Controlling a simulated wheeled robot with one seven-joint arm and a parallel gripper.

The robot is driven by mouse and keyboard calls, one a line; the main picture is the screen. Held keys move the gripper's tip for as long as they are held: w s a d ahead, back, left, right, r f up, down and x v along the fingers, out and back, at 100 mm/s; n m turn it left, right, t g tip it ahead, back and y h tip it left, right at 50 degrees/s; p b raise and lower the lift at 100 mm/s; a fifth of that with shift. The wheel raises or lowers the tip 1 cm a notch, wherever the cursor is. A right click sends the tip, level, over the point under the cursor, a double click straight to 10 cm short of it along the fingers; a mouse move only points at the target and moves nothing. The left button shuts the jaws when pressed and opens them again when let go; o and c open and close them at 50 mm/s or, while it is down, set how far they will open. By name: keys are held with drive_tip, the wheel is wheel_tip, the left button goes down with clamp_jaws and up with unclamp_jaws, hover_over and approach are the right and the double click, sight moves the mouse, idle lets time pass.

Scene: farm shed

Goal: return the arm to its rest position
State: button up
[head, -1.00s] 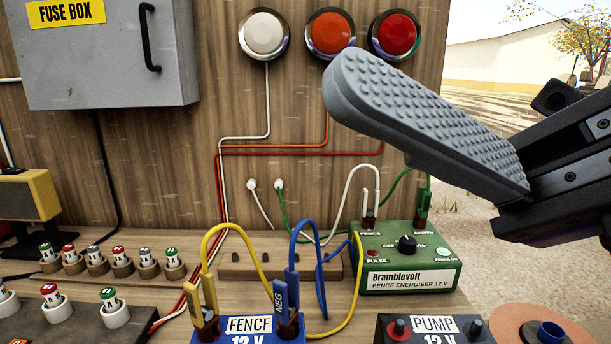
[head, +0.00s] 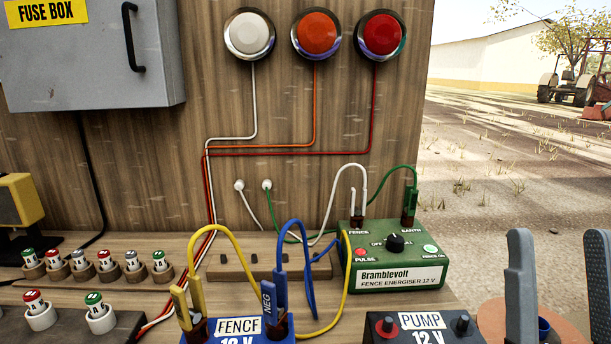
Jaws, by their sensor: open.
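My gripper (head: 558,240) shows at the lower right edge of the head view. Its two grey-blue fingers point up and stand well apart, with nothing between them. The rest of my arm is out of the picture. The fingers are in front of the right end of the bench, to the right of the black PUMP battery (head: 422,328), and partly cover a round brown disc with a blue centre.
The green fence energiser (head: 395,255) and blue FENCE battery (head: 238,328), with yellow and blue leads clipped on, stand on the bench. A grey fuse box (head: 95,55) and three round lamps (head: 317,35) are on the board. Open yard lies right.

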drive_tip(key=s+f+m+g, duration=0.1)
drive_tip(key=s+f+g, duration=0.25)
drive_tip(key=f, duration=0.75)
drive_tip(key=s+f+m+g, duration=0.2)
drive_tip(key=f+g, duration=0.3)
drive_tip(key=f, duration=0.6)
drive_tip(key=s+a+f+n+g+y, duration=0.2)
drive_tip(key=s+f+g, duration=0.1)
drive_tip(key=s+f, duration=0.45)
drive_tip(key=s+a+f+n+g+y, duration=0.25)
drive_tip(key=s+f, duration=0.35)
drive_tip(key=s, duration=0.3)
wheel_tip(320, 180, up, 15)
drive_tip(key=d+m+p, duration=0.1)
drive_tip(key=p, duration=1.4)
drive_tip(key=shift+g+h, duration=0.3)
drive_tip(key=shift+h, duration=0.15)
drive_tip(key=shift+s+d, duration=0.1)
